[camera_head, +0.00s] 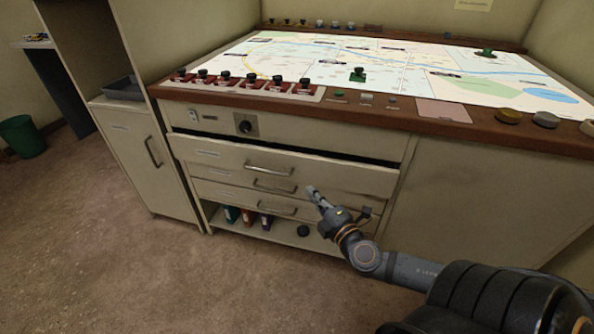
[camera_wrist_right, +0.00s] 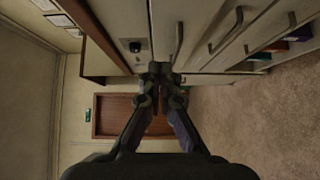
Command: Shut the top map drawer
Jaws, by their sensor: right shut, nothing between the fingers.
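The top map drawer (camera_head: 225,155) is cream with a metal bar handle (camera_head: 268,170). It stands out a little from the cabinet, with a dark gap along its top edge in the head view. Its front also shows in the right wrist view (camera_wrist_right: 192,25), turned sideways. My right gripper (camera_head: 312,192) is shut and empty. It is close to the right part of the drawer fronts, right of the handles; I cannot tell whether it touches. In the right wrist view its fingertips (camera_wrist_right: 160,68) meet near the drawer's edge. My left gripper is out of view.
Two lower drawers with handles (camera_head: 275,187) sit below, above an open shelf with several binders (camera_head: 249,216). A map console top (camera_head: 400,62) with switches and a dark knob (camera_head: 244,126) is above. A side cabinet (camera_head: 132,150) stands left. The floor in front is clear.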

